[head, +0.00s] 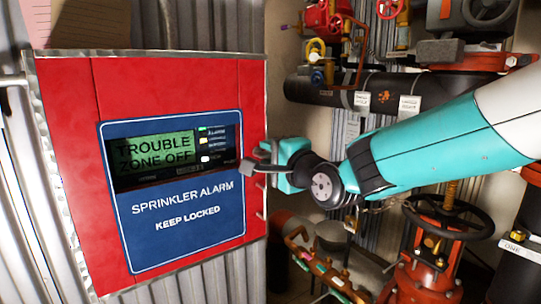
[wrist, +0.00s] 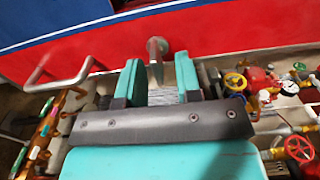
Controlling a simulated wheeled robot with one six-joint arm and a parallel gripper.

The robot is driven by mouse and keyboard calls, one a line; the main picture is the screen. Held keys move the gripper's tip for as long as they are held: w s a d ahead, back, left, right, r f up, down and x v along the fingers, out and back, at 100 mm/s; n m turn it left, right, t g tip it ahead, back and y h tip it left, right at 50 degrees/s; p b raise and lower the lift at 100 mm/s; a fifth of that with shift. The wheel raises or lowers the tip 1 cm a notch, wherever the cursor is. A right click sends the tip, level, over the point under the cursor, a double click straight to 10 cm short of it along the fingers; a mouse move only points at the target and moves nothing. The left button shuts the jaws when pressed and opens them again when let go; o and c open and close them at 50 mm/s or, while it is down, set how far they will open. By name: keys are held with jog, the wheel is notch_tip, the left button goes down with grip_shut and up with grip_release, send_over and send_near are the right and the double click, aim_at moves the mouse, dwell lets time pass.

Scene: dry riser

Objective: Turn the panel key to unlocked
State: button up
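The red alarm panel (head: 70,120) stands at the left in the head view, with a blue front (head: 180,255) reading "SPRINKLER ALARM KEEP LOCKED". Its green display (head: 155,150) reads "TROUBLE ZONE OFF". My gripper (head: 262,167) is at the panel's right edge. In the wrist view a small grey metal key or knob (wrist: 157,47) sticks out of the red side. My gripper (wrist: 161,75) is open there, its two teal fingers on either side of the line to the knob. The knob is just beyond or between the fingertips; contact cannot be told. Its turned position is unclear.
A bent metal handle (wrist: 62,75) is on the red side, left of my gripper in the wrist view. Black pipe (head: 330,88), red valves and a black handwheel (head: 447,215) crowd the right. A rack of coloured-tagged parts (head: 325,265) lies below my arm.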

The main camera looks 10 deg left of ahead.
jog(key=b+v, duration=0.4)
jog(key=v, duration=1.3)
jog(key=shift+s+d+b, duration=0.15)
jog(key=shift+s+b, duration=0.05)
jog(key=shift+b, duration=0.1)
jog(key=s+d+f+n+g+h+p, duration=0.2)
jog(key=s+d+f+n+g+h, duration=0.2)
jog(key=s+d+f+n+g, duration=0.1)
jog(key=s+d+f+n+g+h+p, duration=0.2)
jog(key=s+d+f+n+g+h, duration=0.2)
jog(key=s+d+n+g, duration=0.3)
jog(key=s+d+n+h, duration=0.1)
jog(key=s+d+n, duration=0.2)
jog(key=s, duration=0.4)
jog(key=shift+s+d+f+n+p, duration=0.25)
jog(key=shift+d+f+n+p, duration=0.05)
jog(key=shift+f+n+p, duration=0.1)
jog(key=shift+o, duration=0.2)
